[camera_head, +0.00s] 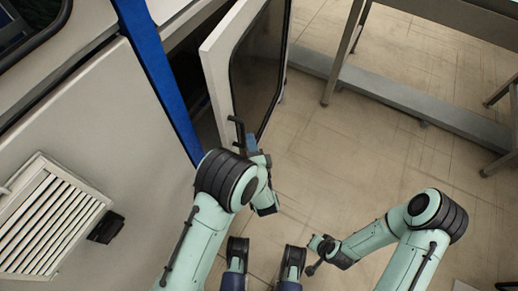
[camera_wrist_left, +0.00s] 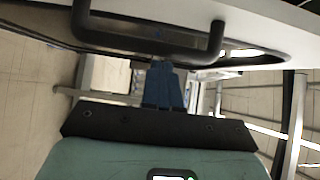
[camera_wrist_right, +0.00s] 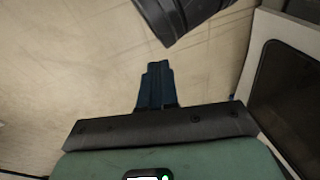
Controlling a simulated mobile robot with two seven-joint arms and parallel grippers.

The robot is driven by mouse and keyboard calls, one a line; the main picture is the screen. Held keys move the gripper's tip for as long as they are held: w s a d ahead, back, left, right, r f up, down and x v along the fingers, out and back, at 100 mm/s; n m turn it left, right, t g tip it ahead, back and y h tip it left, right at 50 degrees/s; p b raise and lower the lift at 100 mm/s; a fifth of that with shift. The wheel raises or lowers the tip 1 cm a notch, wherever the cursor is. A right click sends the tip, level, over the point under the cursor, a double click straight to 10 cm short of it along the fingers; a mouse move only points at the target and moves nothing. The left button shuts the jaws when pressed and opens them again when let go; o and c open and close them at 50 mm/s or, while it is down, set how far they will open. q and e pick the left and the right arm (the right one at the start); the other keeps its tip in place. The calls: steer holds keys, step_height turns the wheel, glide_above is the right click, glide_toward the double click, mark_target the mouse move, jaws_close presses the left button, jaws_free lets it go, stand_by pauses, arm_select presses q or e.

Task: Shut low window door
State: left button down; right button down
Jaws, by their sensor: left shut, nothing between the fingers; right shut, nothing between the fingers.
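The window door (camera_head: 214,72) has a white frame and dark glass. It stands open, swung out from the white cabinet wall beside the blue post (camera_head: 160,85). A black bar handle (camera_head: 237,130) sits on its near side and also shows in the left wrist view (camera_wrist_left: 150,46). My left gripper (camera_head: 251,143) is shut and empty, its blue fingertips (camera_wrist_left: 162,66) close to the handle bar; I cannot tell whether they touch. My right gripper (camera_wrist_right: 156,68) is shut and empty, away from the door, over the floor. Its fingers are hard to make out in the head view.
A grey metal conveyor frame (camera_head: 425,105) with legs stands at the upper right. A white slatted vent (camera_head: 50,220) is on the cabinet wall at lower left. The tiled floor (camera_head: 345,165) between door and frame is clear.

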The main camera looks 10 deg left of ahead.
arm_select(q)
steer(key=shift+a, duration=0.25)
arm_select(e)
steer(key=shift+w, duration=0.1)
